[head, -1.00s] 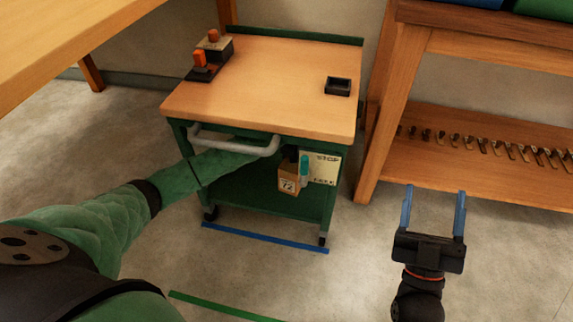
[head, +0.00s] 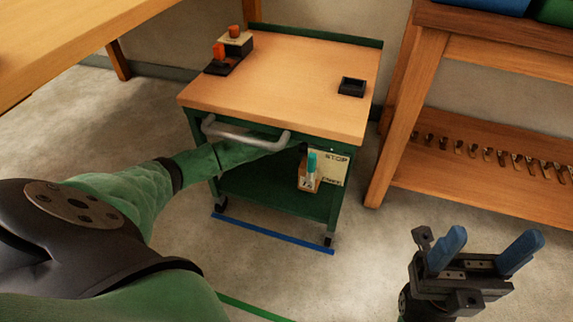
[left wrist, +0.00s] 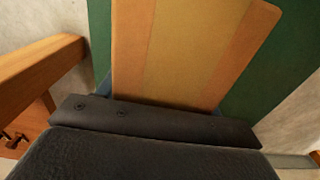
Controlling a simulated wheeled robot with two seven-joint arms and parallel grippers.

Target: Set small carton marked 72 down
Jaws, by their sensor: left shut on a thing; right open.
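The small carton marked 72 (head: 302,184) is brown with a white label and shows below the cart's top, near its right front leg. My right gripper (head: 490,250) is open and empty over the floor at the right.
The green cart has a wooden top (head: 290,85) and a grey handle (head: 245,135). A black tray (head: 352,87) and orange-topped items (head: 235,38) sit on top. A STOP sign (head: 328,165) is at its right front. A wooden shelf (head: 480,180) stands right.

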